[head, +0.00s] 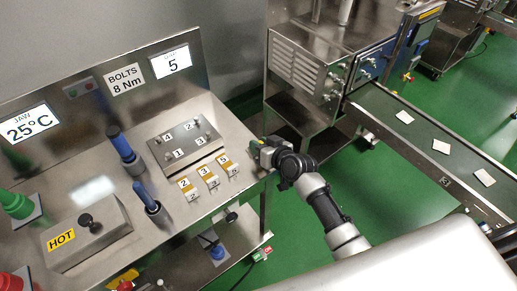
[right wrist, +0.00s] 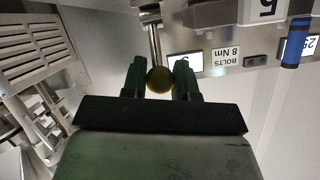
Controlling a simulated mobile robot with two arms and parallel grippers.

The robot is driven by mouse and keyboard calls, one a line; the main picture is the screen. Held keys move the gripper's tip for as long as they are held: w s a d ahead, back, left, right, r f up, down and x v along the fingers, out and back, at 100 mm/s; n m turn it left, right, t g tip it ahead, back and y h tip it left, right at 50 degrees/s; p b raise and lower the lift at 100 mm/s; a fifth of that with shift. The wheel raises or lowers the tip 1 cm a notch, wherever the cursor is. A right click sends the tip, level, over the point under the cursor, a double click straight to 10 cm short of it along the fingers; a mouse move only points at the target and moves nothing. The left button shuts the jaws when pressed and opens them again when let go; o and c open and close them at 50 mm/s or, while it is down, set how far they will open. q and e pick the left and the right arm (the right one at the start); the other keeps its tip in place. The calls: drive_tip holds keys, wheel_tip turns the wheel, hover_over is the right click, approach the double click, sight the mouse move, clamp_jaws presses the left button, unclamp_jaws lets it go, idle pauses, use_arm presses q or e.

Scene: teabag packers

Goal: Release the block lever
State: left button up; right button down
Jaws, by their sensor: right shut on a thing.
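My right gripper (head: 260,148) is at the right edge of the steel bench, beside the numbered block. In the right wrist view, its two dark green fingers (right wrist: 160,78) are shut on the olive-yellow ball knob (right wrist: 159,82) of a lever. The lever's thin metal rod (right wrist: 155,40) runs away from the knob. In the head view the knob is hidden by the gripper. The metal block (head: 172,152) has bolts and labels 1 to 4 and lies flat on the bench. My left gripper is not in view.
Blue-handled tools (head: 122,146) stand left of the block, and several small numbered tags (head: 208,176) lie in front of it. A box labelled HOT (head: 62,240) is at front left. A conveyor (head: 415,140) with white packets runs at right. Green floor lies between.

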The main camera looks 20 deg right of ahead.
drive_tip(key=shift+s, duration=0.1)
idle(0.5)
drive_tip(key=c, duration=0.9)
unclamp_jaws()
drive_tip(key=shift+o, duration=0.2)
drive_tip(key=b+v, duration=0.1)
drive_tip(key=v, duration=0.9)
drive_tip(key=shift+s+d, duration=0.25)
drive_tip(key=shift+s, duration=0.2)
drive_tip(key=shift+f, duration=0.15)
